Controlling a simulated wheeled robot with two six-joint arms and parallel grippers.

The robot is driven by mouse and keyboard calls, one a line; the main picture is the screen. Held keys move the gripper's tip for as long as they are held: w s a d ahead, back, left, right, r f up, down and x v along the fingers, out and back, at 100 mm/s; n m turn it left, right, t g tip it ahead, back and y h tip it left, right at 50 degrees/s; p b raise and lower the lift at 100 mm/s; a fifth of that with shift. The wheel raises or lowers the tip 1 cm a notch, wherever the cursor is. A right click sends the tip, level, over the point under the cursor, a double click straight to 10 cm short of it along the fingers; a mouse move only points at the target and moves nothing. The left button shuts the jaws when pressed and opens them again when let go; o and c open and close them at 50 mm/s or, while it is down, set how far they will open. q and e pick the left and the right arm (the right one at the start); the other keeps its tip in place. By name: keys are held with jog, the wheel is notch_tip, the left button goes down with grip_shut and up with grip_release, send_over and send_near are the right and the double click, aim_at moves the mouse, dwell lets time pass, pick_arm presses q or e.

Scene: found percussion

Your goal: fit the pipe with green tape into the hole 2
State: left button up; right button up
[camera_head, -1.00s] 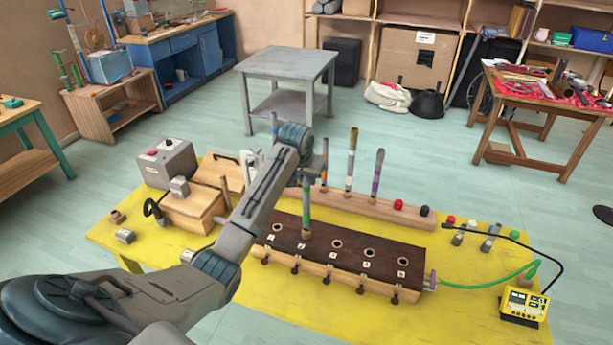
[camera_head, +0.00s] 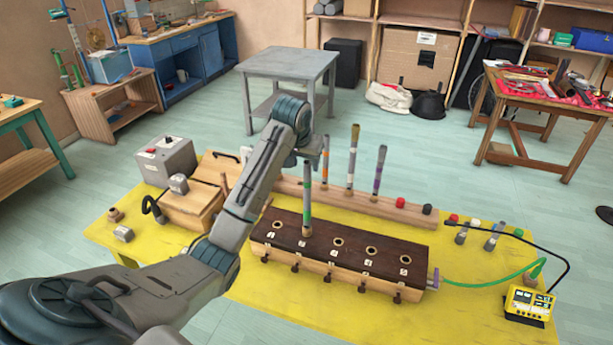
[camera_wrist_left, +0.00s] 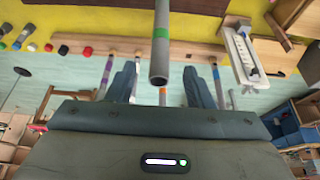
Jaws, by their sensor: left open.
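The grey pipe with green tape (camera_head: 307,208) stands upright at the second hole from the left in the dark-topped wooden block (camera_head: 354,250). Its lower end is inside or at that hole; how deep it sits is hidden. The wrist view shows the pipe's open top end and green band (camera_wrist_left: 161,33). My left gripper (camera_head: 309,166) is above the pipe's top, with its fingers apart and nothing held. In the wrist view the fingers of my left gripper (camera_wrist_left: 161,72) are spread on either side of the pipe end, not touching it. My right gripper is not in view.
A wooden rack (camera_head: 335,200) behind the block holds upright pipes with orange, white and purple bands. A grey box (camera_head: 167,158) and a wooden box (camera_head: 192,207) stand left. A yellow meter (camera_head: 528,303) with cables is right. The block's other visible holes are empty.

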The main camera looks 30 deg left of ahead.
pick_arm(q)
jog(key=shift+v, duration=2.15)
jog(key=shift+f, duration=0.1)
